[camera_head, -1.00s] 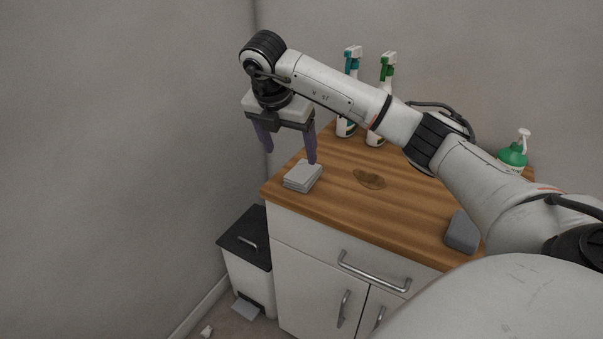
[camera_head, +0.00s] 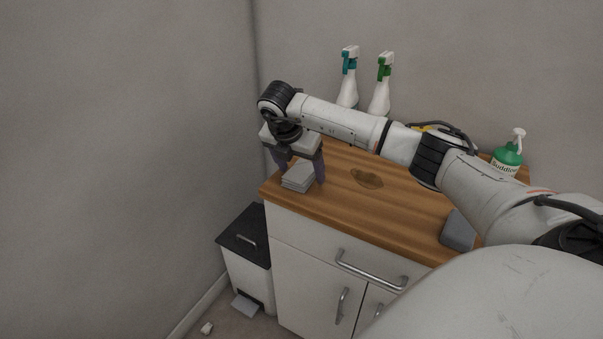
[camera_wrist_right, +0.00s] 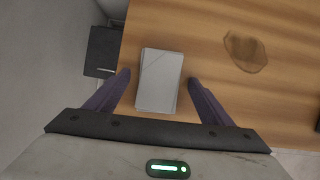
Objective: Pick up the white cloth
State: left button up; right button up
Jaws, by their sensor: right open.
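The white cloth (camera_head: 298,175) is a folded, light grey-white stack lying at the left end of the wooden counter. In the right wrist view the cloth (camera_wrist_right: 159,80) lies between the two purple fingers, with a gap on each side. My right gripper (camera_head: 300,172) is open and points down around the cloth, one finger to its left and one to its right. The right gripper also shows in the wrist view (camera_wrist_right: 161,84), and nothing is held in it. My left gripper is not in view.
A brown stain (camera_head: 367,178) marks the counter (camera_head: 400,208). Two spray bottles (camera_head: 348,80) (camera_head: 380,88) and a green pump bottle (camera_head: 508,156) stand at the back. A grey block (camera_head: 458,230) lies at the front right. A black-lidded bin (camera_head: 243,236) stands left of the cabinet.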

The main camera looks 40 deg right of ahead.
aim_at(300, 172)
jog(key=shift+c, duration=0.4)
jog(key=c, duration=1)
jog(key=shift+r, duration=0.1)
jog(key=shift+c, duration=0.2)
notch_tip(300, 172, up, 10)
jog(key=b, duration=0.1)
jog(key=shift+o, duration=1.1)
jog(key=shift+c, duration=0.7)
